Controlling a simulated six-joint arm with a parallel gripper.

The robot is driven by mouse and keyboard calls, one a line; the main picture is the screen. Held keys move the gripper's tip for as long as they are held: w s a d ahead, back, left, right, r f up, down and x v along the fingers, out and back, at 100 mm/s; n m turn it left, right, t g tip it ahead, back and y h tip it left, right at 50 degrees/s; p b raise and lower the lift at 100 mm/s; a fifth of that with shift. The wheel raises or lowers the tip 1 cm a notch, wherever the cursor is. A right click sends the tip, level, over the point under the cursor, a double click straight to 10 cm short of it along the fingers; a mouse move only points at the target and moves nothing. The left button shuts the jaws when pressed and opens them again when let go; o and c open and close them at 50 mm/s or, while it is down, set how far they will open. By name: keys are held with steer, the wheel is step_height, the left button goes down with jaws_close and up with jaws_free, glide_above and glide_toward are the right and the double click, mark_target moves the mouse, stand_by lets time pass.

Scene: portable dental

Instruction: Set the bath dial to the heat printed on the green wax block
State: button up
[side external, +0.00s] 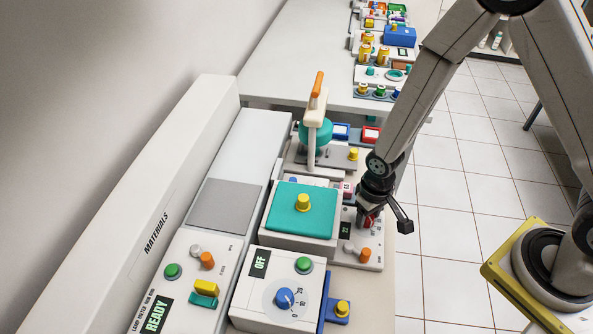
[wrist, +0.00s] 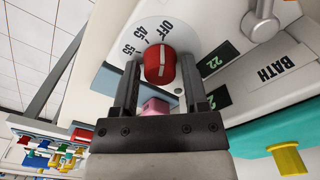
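The red bath dial (wrist: 160,63) has a white line pointing about toward OFF. The labels 45 and 55 follow to the left of OFF. My gripper (wrist: 158,62) has one finger on each side of the dial, with narrow gaps seeming to show. In the side view my gripper (side external: 369,217) is low over the panel right of the teal lid, mostly hiding the dial. A small pink block (wrist: 154,105) shows behind the fingers. I cannot make out a green wax block or its printed heat.
The teal lid (side external: 288,219) with a yellow knob stands left of my gripper. A display reading 22 (wrist: 219,57) and the BATH label (wrist: 278,67) sit beside the dial. A panel with a blue dial (side external: 285,298) is in front. Tiled floor lies right.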

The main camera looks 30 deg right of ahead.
jaws_close()
steer(key=shift+n, duration=0.5)
steer(key=n, duration=0.3)
steer(key=shift+n, duration=2)
steer(key=shift+o, duration=1.9)
jaws_free()
steer(key=shift+r, duration=0.15)
